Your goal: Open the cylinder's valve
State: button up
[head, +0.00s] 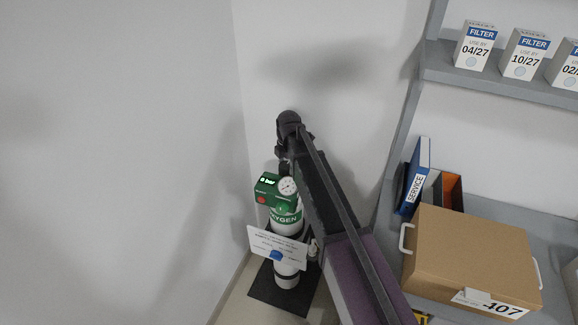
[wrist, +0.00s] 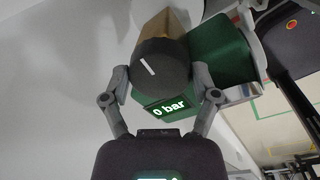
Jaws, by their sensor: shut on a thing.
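The white oxygen cylinder (head: 283,224) stands upright in the corner, with a green valve head (head: 267,188) on top. A round gauge (head: 288,186) and a lit display reading "0 bar" sit on the head; the display (wrist: 168,108) also shows in the wrist view. The valve knob (wrist: 168,58) is a dark round cap with a short white mark, tilted in the wrist view. My gripper (wrist: 161,76) is shut on the knob, one finger on each side. In the head view my arm and gripper hide the knob.
A printed card (head: 262,244) hangs in front of the cylinder, which stands on a dark mat (head: 262,287). To the right, a grey bench holds a cardboard box (head: 470,254) and binders (head: 416,178). Filter boxes (head: 475,46) stand on the shelf above. Bare wall lies left.

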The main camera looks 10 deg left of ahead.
jog(key=shift+s, duration=0.3)
jog(key=m, duration=0.3)
jog(key=shift+a+m, duration=0.1)
jog(key=shift+m, duration=0.2)
jog(key=m, duration=0.5)
jog(key=shift+h, duration=0.3)
jog(key=m, duration=0.5)
jog(key=shift+w+a, duration=0.1)
jog(key=m, duration=0.4)
jog(key=shift+h, duration=0.3)
jog(key=m, duration=0.5)
jog(key=shift+w+m, duration=0.1)
jog(key=shift+m, duration=0.3)
jog(key=m, duration=0.5)
jog(key=shift+m+g, duration=0.3)
jog(key=shift+g, duration=0.1)
